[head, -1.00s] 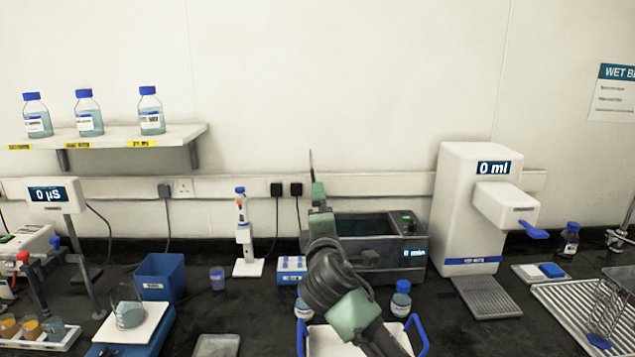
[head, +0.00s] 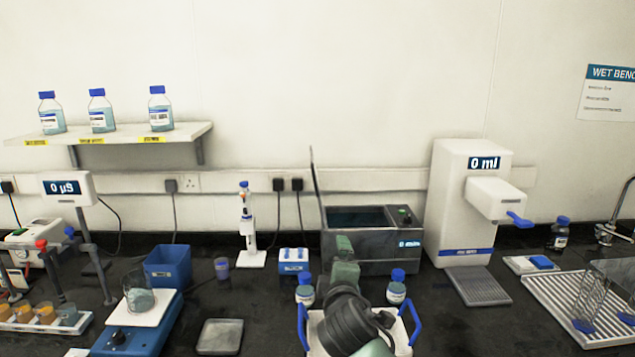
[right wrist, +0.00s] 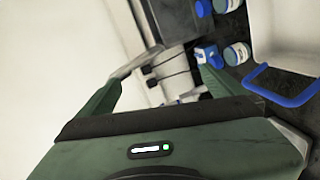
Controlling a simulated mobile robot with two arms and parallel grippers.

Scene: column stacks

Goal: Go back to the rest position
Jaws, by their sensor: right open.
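My right arm rises from the bottom centre of the head view, with its green and black gripper (head: 344,258) over the white tray with blue handles. The gripper also shows in the right wrist view (right wrist: 160,75), its two green fingers spread apart with nothing between them. My left gripper is in neither current view.
The white tray (head: 313,320) has blue-capped bottles (head: 397,287) (head: 305,290) behind it. A grey water bath (head: 370,262) stands behind my arm, and a white dispenser (head: 450,210) to its right. A blue stirrer (head: 118,340) with a beaker (head: 138,292), a blue bin (head: 167,265) and a grey dish (head: 220,336) are left.

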